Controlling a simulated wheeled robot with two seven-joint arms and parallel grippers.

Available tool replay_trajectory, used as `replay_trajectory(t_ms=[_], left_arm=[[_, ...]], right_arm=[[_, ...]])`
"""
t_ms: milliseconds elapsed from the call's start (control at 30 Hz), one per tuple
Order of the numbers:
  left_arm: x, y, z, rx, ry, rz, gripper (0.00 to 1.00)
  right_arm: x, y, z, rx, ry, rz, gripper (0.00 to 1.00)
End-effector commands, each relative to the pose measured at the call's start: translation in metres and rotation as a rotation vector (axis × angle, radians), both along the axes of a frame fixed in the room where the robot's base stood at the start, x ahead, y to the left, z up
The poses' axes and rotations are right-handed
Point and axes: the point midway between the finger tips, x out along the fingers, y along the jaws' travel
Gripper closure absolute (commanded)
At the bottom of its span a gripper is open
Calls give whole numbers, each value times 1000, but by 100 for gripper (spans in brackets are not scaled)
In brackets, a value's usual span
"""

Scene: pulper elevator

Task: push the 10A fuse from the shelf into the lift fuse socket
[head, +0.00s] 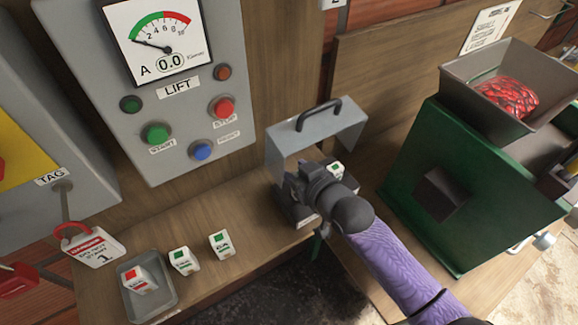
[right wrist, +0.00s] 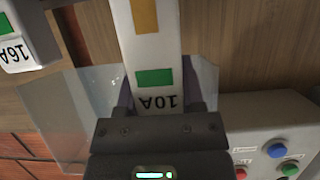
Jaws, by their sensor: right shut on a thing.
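In the head view my right gripper (head: 318,180) is at the grey socket housing with its raised hood (head: 313,133) and dark base (head: 298,216). The right wrist view shows the gripper (right wrist: 157,122) shut on the white 10A fuse (right wrist: 154,55), which has a green patch and a yellow one. A small white piece with a green mark (head: 337,170) shows beside the gripper in the head view. The gripper hides the socket opening, so I cannot tell whether the fuse touches or sits in it. My left gripper is not in view.
Two white fuses (head: 184,260) (head: 220,243) stand on the wooden shelf (head: 262,238). A grey tray (head: 160,300) holds a red-marked fuse (head: 140,280). A 16A fuse (right wrist: 25,38) shows in the wrist view. The LIFT panel (head: 110,75) is behind; a green machine (head: 450,185) is right.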

Motion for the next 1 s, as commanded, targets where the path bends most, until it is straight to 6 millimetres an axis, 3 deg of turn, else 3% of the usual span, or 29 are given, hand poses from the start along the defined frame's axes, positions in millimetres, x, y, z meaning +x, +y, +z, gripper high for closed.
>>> replay_trajectory(t_ms=[1000], left_arm=[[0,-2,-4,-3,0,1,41]], right_arm=[[0,1,-8,1,-1,0,100]])
